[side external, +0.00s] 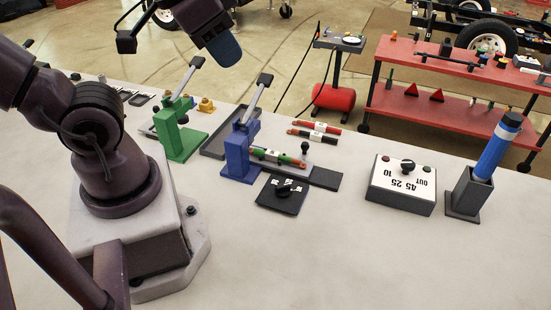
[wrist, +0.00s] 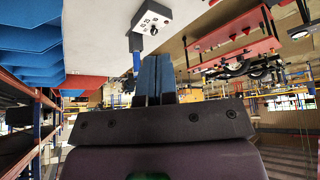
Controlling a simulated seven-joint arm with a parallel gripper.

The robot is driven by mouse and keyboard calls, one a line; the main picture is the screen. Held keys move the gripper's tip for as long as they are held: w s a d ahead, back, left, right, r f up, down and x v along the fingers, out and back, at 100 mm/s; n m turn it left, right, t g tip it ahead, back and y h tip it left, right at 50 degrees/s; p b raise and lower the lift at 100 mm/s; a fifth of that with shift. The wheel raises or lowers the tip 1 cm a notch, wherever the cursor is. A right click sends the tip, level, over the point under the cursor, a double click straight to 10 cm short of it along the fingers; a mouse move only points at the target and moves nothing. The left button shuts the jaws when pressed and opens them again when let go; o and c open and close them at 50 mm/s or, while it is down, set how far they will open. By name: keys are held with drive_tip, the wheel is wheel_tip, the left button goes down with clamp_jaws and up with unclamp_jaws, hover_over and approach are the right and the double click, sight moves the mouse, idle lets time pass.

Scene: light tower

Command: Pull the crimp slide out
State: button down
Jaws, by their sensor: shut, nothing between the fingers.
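A blue press (side external: 238,158) with a raised grey-handled lever stands on the bench in the side external view. A grey slide (side external: 322,178) with a small black upright knob (side external: 304,148) extends from its right side; this appears to be the crimp slide. A green and red cable piece (side external: 275,157) lies along it. I cannot tell how far the slide sits inside the press. My gripper (side external: 226,50) is high above the bench, up and left of the blue press, clear of it. Its blue fingers (wrist: 152,78) are shut and empty in the wrist view.
A green press (side external: 178,135) stands left of the blue one. Right are a white control box (side external: 402,185) and a blue cylinder (side external: 495,145) in a grey holder. Red cables (side external: 315,132) lie behind. The front bench is clear.

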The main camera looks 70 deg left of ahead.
idle(0.3)
drive_tip(key=c, duration=1.6)
unclamp_jaws()
drive_tip(key=o, duration=0.4)
drive_tip(key=shift+w+a+f, duration=0.1)
drive_tip(key=shift+a+f, duration=0.05)
drive_tip(key=shift+f, duration=0.15)
drive_tip(key=shift+c, duration=0.2)
drive_tip(key=shift+o, duration=1.3)
drive_tip(key=w+a+f+n+g, duration=0.2)
drive_tip(key=w+a+f+g, duration=0.2)
drive_tip(key=w+f, duration=0.4)
drive_tip(key=shift+w+a+n+g, duration=0.35)
drive_tip(key=shift+w+a, duration=0.3)
drive_tip(key=shift+w, duration=0.3)
drive_tip(key=n, duration=0.3)
hover_over(306, 143)
wheel_tip(306, 143, down, 10)
drive_tip(key=shift+g, duration=0.45)
wheel_tip(306, 143, down, 13)
drive_tip(key=shift+a+r, duration=0.1)
drive_tip(key=shift+r, duration=0.1)
drive_tip(key=shift+c, duration=0.2)
